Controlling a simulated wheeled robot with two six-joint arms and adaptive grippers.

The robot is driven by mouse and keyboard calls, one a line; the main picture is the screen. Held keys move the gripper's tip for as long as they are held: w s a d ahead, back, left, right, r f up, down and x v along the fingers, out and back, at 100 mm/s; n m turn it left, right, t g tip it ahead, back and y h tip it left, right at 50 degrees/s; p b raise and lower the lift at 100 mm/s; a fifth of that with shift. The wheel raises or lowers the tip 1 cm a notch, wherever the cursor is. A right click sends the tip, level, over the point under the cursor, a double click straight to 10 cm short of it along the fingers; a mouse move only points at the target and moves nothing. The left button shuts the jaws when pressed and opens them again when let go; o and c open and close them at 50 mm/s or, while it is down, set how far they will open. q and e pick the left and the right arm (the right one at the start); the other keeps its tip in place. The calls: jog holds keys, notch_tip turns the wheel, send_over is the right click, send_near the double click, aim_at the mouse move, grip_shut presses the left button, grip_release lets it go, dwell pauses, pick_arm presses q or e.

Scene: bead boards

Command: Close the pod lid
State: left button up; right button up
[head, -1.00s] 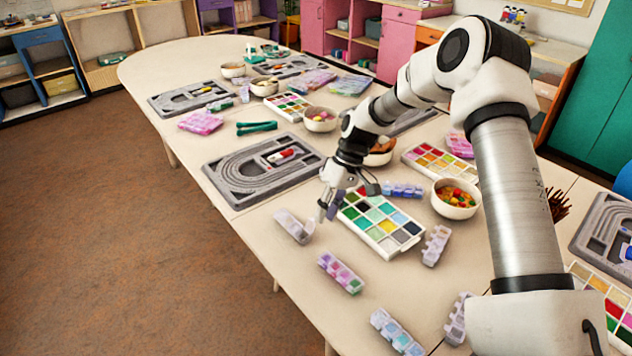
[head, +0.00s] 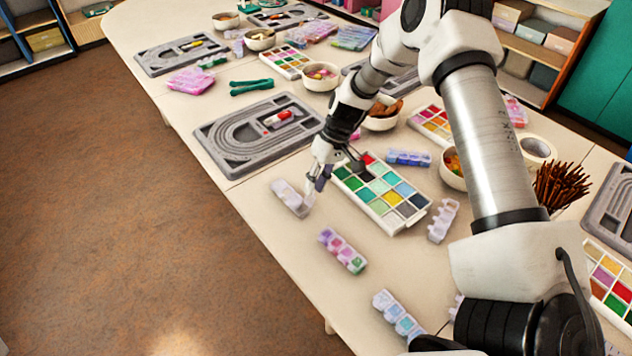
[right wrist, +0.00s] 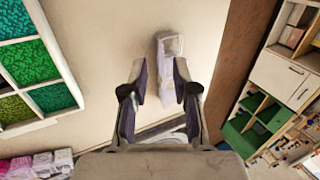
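The pale, whitish-lavender pod strip (head: 291,198) lies on the table near its left edge. In the right wrist view, the pod strip (right wrist: 165,90) lies beyond and between my fingers, and a clear lid (right wrist: 172,45) appears raised at its far end. My right gripper (head: 318,180) is just right of the strip in the head view. In the right wrist view, my right gripper (right wrist: 160,68) has its two fingers spread with nothing between the pads. I cannot tell whether a finger touches the strip. My left gripper is not in view.
A paint-like tray of coloured beads (head: 381,195) stands right of my gripper. Other pod strips lie nearby, one pink and green (head: 342,250) and one blue (head: 398,315). A grey bead board (head: 215,150) lies behind. The table's left edge is close, with open floor beyond.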

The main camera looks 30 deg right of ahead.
grip_shut()
jog(key=shift+s+a+h+p, duration=0.1)
jog(key=shift+a+h+p, duration=0.15)
jog(key=shift+p, duration=0.25)
dwell(0.4)
